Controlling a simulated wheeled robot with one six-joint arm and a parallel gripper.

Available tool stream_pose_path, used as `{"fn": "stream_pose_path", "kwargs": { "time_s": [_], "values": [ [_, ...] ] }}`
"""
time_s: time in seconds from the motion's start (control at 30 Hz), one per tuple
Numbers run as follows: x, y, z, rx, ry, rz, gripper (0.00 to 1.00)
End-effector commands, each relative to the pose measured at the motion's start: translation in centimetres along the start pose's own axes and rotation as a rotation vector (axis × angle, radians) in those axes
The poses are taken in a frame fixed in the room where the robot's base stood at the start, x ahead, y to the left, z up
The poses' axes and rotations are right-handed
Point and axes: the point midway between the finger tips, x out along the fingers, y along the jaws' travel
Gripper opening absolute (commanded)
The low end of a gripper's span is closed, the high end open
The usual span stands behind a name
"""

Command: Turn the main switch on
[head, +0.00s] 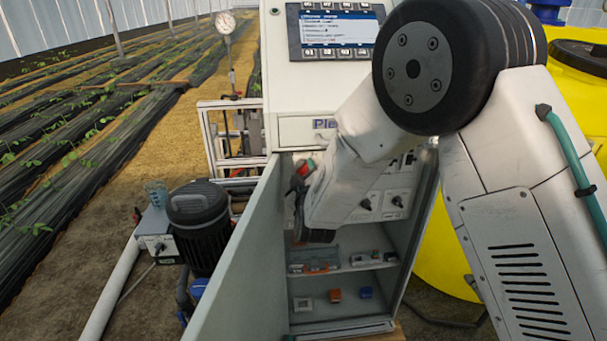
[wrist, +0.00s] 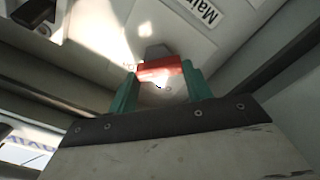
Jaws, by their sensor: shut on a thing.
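The main switch has a red handle (wrist: 160,69) on a pale panel in the wrist view. A partly cut-off label beginning "Mai" (wrist: 198,9) is beside it. My gripper (wrist: 160,84) has its two green fingers on either side of the red handle, shut on it. In the head view a small red part (head: 307,167), which looks like the same handle, shows at the upper left inside the open cabinet (head: 330,326). My arm reaches into the cabinet there and hides most of the gripper. The handle's exact angle is hard to read.
The cabinet door (head: 245,270) stands open on the left, close to my arm. Two black knobs (head: 397,201) are on the inner panel to the right. Small parts lie on the shelf (head: 345,268) and cabinet floor. A yellow tank (head: 440,250) stands at right.

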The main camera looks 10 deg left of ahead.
Motion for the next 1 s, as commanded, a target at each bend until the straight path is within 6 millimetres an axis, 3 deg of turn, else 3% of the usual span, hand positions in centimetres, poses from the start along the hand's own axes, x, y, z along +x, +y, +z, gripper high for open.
{"fn": "stream_pose_path", "kwargs": {
  "time_s": [0.3,0.33,0.4,0.73,1.0],
  "values": [
    [0.0,0.0,0.0,0.03,0.0,-0.001,0.27],
    [0.0,0.0,0.0,0.03,0.0,-0.001,0.55],
    [0.0,0.0,0.0,0.03,0.0,-0.001,0.71],
    [-0.4,0.0,0.0,0.029,0.0,-0.001,0.71],
    [-4.6,-0.1,0.0,0.029,0.0,-0.003,0.71]
  ]
}}
